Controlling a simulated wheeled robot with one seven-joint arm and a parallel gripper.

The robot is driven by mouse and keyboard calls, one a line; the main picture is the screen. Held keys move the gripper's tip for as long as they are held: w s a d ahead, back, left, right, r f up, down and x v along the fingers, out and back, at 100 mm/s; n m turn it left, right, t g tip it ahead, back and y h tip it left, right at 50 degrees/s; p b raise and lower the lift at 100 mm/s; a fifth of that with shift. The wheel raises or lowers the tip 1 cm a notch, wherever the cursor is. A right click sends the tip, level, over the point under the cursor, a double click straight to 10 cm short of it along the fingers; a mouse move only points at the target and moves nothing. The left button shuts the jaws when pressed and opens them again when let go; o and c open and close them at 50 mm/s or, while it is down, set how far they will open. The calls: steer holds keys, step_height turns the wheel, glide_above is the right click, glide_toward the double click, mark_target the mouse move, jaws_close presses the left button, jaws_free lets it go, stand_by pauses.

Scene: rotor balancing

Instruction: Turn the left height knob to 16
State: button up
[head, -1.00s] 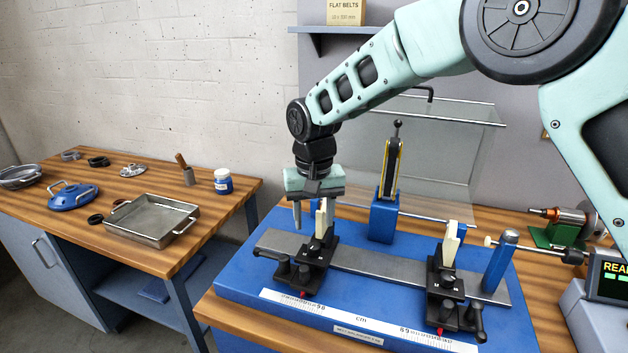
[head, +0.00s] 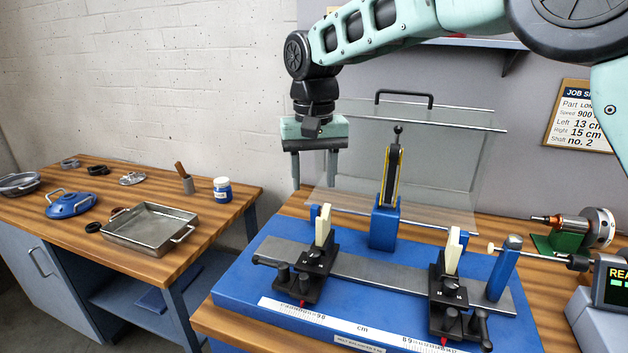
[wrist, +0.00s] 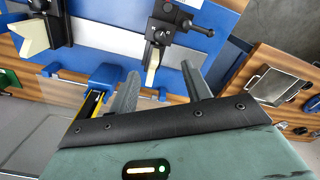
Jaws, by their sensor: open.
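The left support stand (head: 312,262) is black with a cream V-shaped block on top, and stands on the grey rail of the blue base. Small black knobs (head: 282,274) and a side handle (head: 264,261) sit low on it; I cannot tell which is the height knob, and no reading is legible. My gripper (head: 315,178) is open and empty, pointing down, well above and behind this stand. In the wrist view, the left stand (wrist: 165,32) lies beyond and between my open fingers (wrist: 160,88), apart from them.
The right stand (head: 450,292) and a blue post (head: 503,268) share the rail. A job sheet (head: 580,115) hangs on the wall. The side table (head: 150,262) holds a metal tray (head: 150,228).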

mark_target(314, 253)
step_height(314, 253, down, 17)
steer(key=m+p, duration=1.1)
steer(key=p, duration=0.3)
steer(key=shift+f+p, duration=0.2)
steer(key=shift+p, duration=0.1)
steer(key=c, duration=1)
